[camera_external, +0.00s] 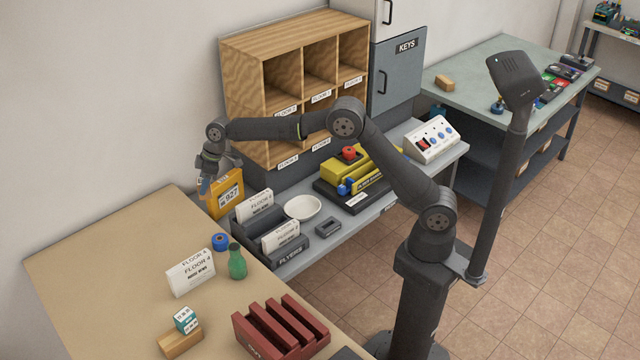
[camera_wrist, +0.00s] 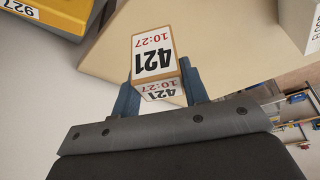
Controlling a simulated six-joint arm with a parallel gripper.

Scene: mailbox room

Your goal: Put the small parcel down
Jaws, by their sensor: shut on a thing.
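The small parcel (camera_wrist: 153,50) is a cardboard block with white labels reading 421 and 10:27. My gripper (camera_wrist: 160,84) is shut on it, with one blue finger on each side, as the wrist view shows. In the external view my gripper (camera_external: 205,186) hangs at the far left end of the grey shelf, beside a yellow box (camera_external: 227,194) marked 927. There the parcel is mostly hidden by the fingers and the box. I cannot tell whether it touches anything below.
The tan table (camera_external: 110,235) carries a blue roll (camera_external: 220,241), green bottle (camera_external: 237,263), floor card (camera_external: 191,274), wooden block (camera_external: 180,343) and red rack (camera_external: 280,330). Its left part is clear. A flyer tray (camera_external: 290,252) and white bowl (camera_external: 302,207) stand on the grey shelf. Wooden pigeonholes (camera_external: 240,70) rise behind.

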